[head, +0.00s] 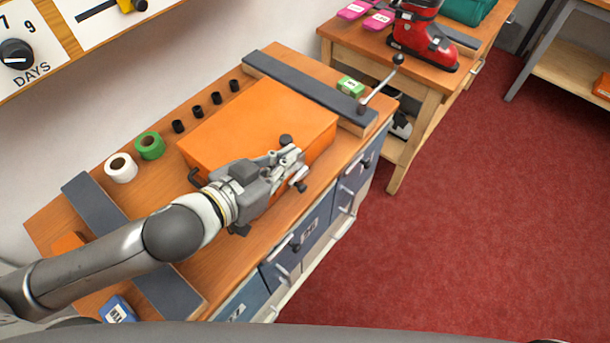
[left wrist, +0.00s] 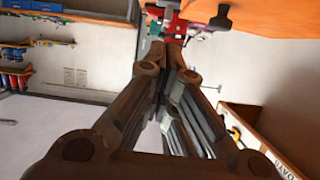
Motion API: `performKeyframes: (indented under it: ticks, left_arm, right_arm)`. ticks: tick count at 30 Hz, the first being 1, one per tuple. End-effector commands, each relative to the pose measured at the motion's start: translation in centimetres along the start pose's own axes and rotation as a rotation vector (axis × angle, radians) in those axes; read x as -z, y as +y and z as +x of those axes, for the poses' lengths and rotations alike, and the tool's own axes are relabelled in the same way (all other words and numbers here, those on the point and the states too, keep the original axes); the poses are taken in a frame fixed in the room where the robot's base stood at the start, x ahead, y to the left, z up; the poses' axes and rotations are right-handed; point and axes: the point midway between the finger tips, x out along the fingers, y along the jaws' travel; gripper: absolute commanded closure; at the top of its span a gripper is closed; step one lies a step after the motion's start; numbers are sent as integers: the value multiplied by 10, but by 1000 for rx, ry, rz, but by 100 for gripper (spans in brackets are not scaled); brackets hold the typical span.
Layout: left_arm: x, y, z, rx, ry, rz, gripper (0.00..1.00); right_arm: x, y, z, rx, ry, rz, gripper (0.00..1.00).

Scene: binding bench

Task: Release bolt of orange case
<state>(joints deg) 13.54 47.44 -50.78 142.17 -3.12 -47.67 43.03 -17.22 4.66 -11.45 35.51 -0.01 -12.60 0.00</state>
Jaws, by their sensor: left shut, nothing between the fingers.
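The orange case (head: 255,115) lies on the wooden bench with its lid shut. A dark knob (head: 286,140) shows at its front edge, just beyond my left gripper (head: 293,160). I take it to be the bolt's knob, but the rest of the bolt is hidden behind the gripper. My left gripper is shut and empty, close in front of the case. In the left wrist view the shut fingers (left wrist: 165,50) point toward the top, with the dark knob (left wrist: 221,17) and the orange case (left wrist: 270,15) to their right, apart from them. My right gripper is not in view.
Green tape (head: 150,146) and white tape (head: 121,168) stand left of the case, with several black cylinders behind it. Dark rails (head: 310,90) cross the bench on both sides. A lever with a ball knob (head: 397,60) rises at the right. Drawers with handles (head: 355,187) line the front.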

Motion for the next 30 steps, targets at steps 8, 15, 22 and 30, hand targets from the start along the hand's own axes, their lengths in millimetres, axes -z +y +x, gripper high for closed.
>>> performKeyframes:
  ticks: [8,15,22,30]
  left_arm:
    - [-27,5,-9,6,-117,-46,100]
    - [-27,5,-9,6,-117,-46,100]
    - [-29,4,-4,8,-114,-45,100]
    - [-33,4,13,8,-110,-45,100]
  right_arm:
    - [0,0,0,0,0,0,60]
    - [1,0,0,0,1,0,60]
    - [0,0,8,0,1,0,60]
    - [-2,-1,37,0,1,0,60]
